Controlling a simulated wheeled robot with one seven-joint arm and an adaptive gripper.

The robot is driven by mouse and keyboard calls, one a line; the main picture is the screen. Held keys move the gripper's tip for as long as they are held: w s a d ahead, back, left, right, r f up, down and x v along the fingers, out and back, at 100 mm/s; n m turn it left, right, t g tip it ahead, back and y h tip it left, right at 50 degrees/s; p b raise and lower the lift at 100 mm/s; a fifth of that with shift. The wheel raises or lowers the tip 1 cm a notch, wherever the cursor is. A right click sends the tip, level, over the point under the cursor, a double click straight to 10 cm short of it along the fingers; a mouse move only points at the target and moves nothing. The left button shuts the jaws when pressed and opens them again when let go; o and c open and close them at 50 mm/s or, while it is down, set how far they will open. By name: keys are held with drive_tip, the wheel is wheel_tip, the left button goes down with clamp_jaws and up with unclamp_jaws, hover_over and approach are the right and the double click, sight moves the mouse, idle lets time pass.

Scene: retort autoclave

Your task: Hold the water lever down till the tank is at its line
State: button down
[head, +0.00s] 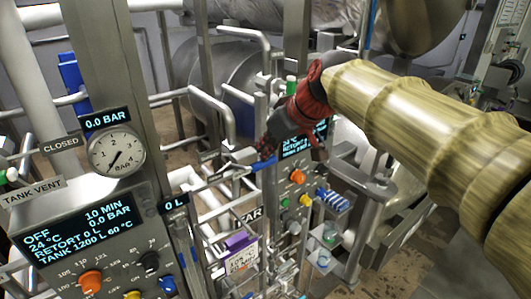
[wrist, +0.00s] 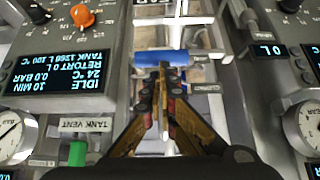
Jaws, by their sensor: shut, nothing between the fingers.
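The lever with a blue grip (head: 262,163) sticks out from metal pipework in the middle of the head view. The blue grip (wrist: 160,57) lies crosswise ahead of my fingertips in the wrist view. My gripper (head: 267,147), dark red and black, is shut and empty, just above the grip; whether it touches cannot be told. It also shows in the wrist view (wrist: 162,78). A tag reading 0 L (head: 174,203) sits at the top of an upright gauge strip (head: 187,245). No water level or line can be made out on it.
The left panel display (head: 75,232) reads OFF, RETORT 0 L and TANK 1200 L. A pressure dial (head: 116,152) reads near zero. A second panel with coloured knobs (head: 297,177) stands behind my gripper. Pipes and rails (head: 215,108) crowd the lever.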

sight(267, 165)
drive_tip(key=shift+s+f+b, duration=0.1)
drive_tip(key=shift+f+b, duration=0.25)
drive_tip(key=shift+b, duration=0.35)
drive_tip(key=f+t+b, duration=0.1)
drive_tip(key=b, duration=0.4)
drive_tip(key=s+d+f+t+y+b, duration=0.1)
drive_tip(key=b, duration=0.5)
drive_tip(key=shift+f+y, duration=0.3)
drive_tip(key=shift+f, duration=0.05)
drive_tip(key=f+t+b, duration=0.1)
drive_tip(key=b, duration=0.4)
drive_tip(key=f+t+y+b, duration=0.1)
drive_tip(key=b, duration=0.4)
drive_tip(key=s+f+t+b, duration=0.1)
drive_tip(key=b, duration=0.3)
drive_tip(key=shift+d+f+y+b, duration=0.15)
drive_tip(key=shift+d+y+b, duration=0.15)
drive_tip(key=shift+y+b, duration=0.1)
drive_tip(key=shift+s+f+b, duration=0.1)
drive_tip(key=shift+f+b, duration=0.2)
drive_tip(key=shift+b, duration=0.55)
idle(3.2)
